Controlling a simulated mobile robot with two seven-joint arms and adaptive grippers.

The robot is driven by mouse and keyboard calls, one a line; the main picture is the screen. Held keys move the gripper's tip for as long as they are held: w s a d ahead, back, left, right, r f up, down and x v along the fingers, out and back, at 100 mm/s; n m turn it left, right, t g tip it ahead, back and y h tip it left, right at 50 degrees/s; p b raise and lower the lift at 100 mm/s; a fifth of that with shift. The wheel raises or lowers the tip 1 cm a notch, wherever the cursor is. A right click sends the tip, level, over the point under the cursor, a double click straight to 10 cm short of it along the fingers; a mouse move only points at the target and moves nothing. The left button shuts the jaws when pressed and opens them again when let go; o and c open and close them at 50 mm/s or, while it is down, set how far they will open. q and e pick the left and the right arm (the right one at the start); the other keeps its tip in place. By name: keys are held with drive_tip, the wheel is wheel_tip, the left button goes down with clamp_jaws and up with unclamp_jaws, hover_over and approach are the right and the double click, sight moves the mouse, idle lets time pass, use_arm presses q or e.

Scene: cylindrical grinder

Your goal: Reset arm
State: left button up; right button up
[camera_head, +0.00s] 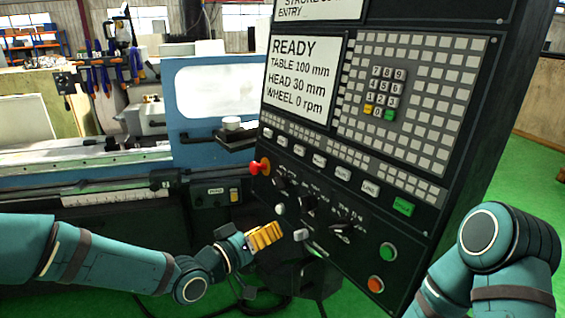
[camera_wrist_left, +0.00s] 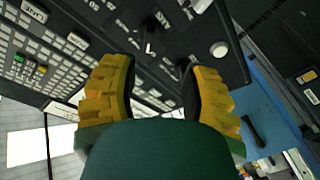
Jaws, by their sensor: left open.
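My left gripper (camera_head: 264,237) has yellow fingers and is in front of the lower left part of the dark control panel (camera_head: 345,262). In the left wrist view the two fingers (camera_wrist_left: 160,95) stand apart with nothing between them. The panel's knobs and buttons (camera_wrist_left: 150,38) show beyond the fingertips. I cannot tell whether a fingertip touches the panel. My right arm (camera_head: 500,255) is bent at the lower right of the head view. Its gripper is out of the picture.
The panel has a red knob (camera_head: 260,167), a green button (camera_head: 388,251), an orange button (camera_head: 375,284) and a screen (camera_head: 305,80) reading READY. The blue and white grinder (camera_head: 222,92) stands behind at the left. Green floor (camera_head: 500,150) is clear at the right.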

use_arm(q)
drive_tip(key=s+a+f+n+g+y, duration=0.1)
drive_tip(key=s+f+g+y, duration=0.4)
drive_tip(key=f, duration=0.8)
drive_tip(key=s+a+f+n+g+y, duration=0.15)
drive_tip(key=s+f, duration=0.45)
drive_tip(key=f, duration=0.8)
drive_tip(key=s+a+f+g+y, duration=0.1)
drive_tip(key=s+a+f+g, duration=0.1)
drive_tip(key=s+f+g, duration=0.2)
drive_tip(key=s+f, duration=0.2)
drive_tip(key=s, duration=0.2)
drive_tip(key=shift+s+f, duration=0.15)
drive_tip(key=shift+s, duration=0.25)
drive_tip(key=shift+g+y, duration=0.25)
